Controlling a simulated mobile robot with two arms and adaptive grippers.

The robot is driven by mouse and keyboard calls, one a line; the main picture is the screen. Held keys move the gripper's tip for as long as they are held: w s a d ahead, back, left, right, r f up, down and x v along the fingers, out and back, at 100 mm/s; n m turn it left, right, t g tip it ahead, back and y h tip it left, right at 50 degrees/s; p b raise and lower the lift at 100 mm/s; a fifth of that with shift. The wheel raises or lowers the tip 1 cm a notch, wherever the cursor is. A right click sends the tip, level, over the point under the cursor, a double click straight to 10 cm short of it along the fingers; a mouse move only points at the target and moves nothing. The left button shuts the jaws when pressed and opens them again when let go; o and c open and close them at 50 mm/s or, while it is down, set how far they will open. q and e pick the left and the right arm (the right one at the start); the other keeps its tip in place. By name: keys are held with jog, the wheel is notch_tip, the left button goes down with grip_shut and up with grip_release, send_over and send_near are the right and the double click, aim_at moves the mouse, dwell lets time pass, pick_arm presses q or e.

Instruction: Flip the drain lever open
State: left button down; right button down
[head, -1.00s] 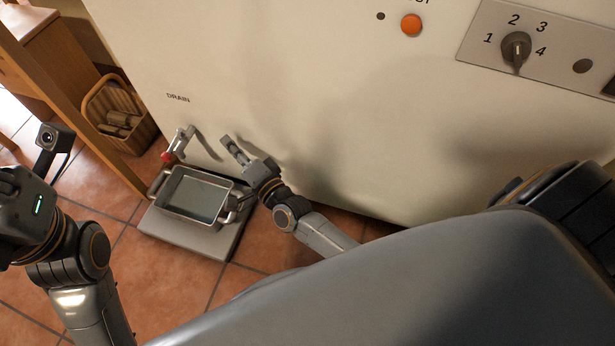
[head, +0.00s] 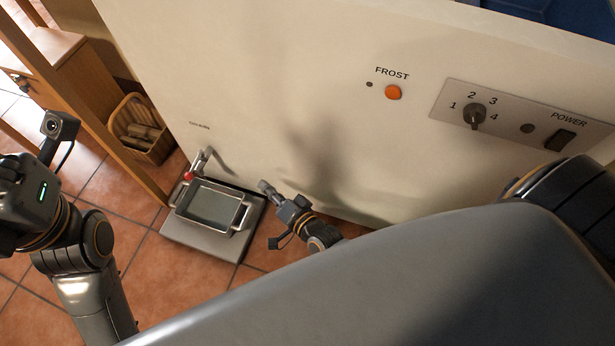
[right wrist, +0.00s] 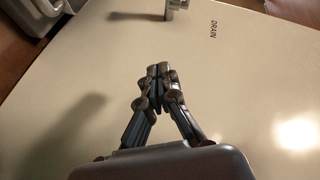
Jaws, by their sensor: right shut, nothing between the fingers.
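The drain lever (head: 198,164) with a red knob (head: 188,176) sits low on the cream cabinet front, below the small DRAIN label. The lever slants down to the left, over the back edge of a metal pan. My right gripper (head: 264,186) is shut and empty, to the right of the lever and apart from it. In the right wrist view its closed fingertips (right wrist: 160,72) show before the cabinet front, with a metal part of the drain (right wrist: 176,4) cut off at the top edge. My left gripper (head: 14,172) is at the left edge; its fingers are unclear.
The metal pan (head: 243,219) stands on a grey scale-like base (head: 196,240) on the tiled floor. A wicker basket (head: 160,150) and wooden furniture (head: 60,62) stand left. A FROST button (head: 393,92), numbered dial (head: 474,115) and POWER switch (head: 560,139) are high on the cabinet.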

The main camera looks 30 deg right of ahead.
jog(key=s+d+r+n+g+h+p, duration=0.1)
jog(key=s+d+n+g+p, duration=0.1)
jog(key=s+p, duration=0.4)
jog(key=s+d+r+n+g+p, duration=0.1)
jog(key=s+d+n+g+p, duration=0.2)
jog(key=p, duration=1.1)
jog(key=s+g, duration=0.1)
jog(key=s, duration=0.2)
jog(key=shift+d+r+n+h, duration=0.15)
jog(key=shift+d+n+h, duration=0.2)
jog(key=shift+n+h, duration=0.05)
